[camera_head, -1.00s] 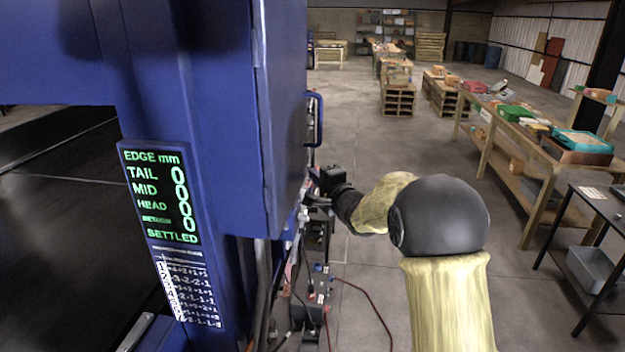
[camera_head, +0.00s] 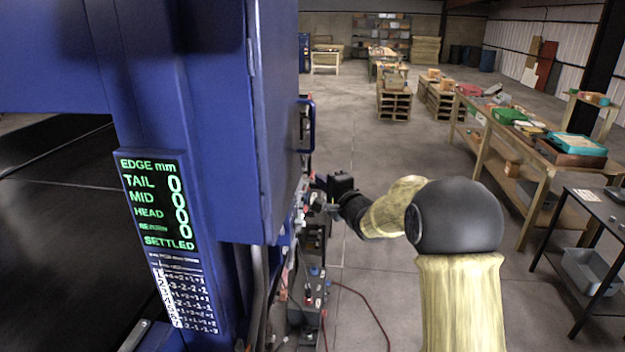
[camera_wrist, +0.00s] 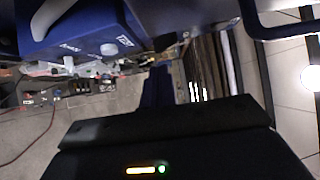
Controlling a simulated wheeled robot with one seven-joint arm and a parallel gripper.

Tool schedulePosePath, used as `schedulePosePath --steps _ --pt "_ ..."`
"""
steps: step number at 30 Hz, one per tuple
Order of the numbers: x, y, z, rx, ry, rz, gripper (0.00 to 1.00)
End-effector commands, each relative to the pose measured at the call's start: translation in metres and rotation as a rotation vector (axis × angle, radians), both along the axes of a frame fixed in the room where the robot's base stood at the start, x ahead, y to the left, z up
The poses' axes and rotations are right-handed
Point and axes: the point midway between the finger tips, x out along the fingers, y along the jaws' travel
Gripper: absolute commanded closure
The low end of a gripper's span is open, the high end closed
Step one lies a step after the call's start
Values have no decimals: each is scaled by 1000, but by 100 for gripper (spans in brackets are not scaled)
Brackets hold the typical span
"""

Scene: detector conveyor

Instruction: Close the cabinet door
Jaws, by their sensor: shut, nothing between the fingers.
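The blue cabinet (camera_head: 165,70) fills the left of the head view. Its door (camera_head: 278,110) is the narrow, steeply foreshortened blue panel on the right side, with a hinge on the near edge and a blue bar handle (camera_head: 310,125) on the far edge. I cannot tell how far open the door stands. My gripper (camera_head: 316,192) is just beyond and below the door's lower far corner, under the handle, seemingly apart from both. It is shut and empty; its fingertips are small and hard to make out. In the wrist view, a blue bar, apparently the handle (camera_wrist: 285,30), crosses the upper right.
A display panel (camera_head: 160,205) is on the cabinet post, beside a dark conveyor (camera_head: 60,230). Cables and small equipment (camera_head: 312,285) stand below the cabinet. A wooden workbench (camera_head: 545,165) and a dark table (camera_head: 600,205) are at right.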

Motion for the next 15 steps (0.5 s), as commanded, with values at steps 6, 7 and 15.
schedulePosePath --steps 6,7,15 --pt "-30 -27 -3 -2 -3 -2 100" --pt "-35 -30 -3 -1 -3 -2 100" --pt "-70 -58 -1 -1 -2 0 100"
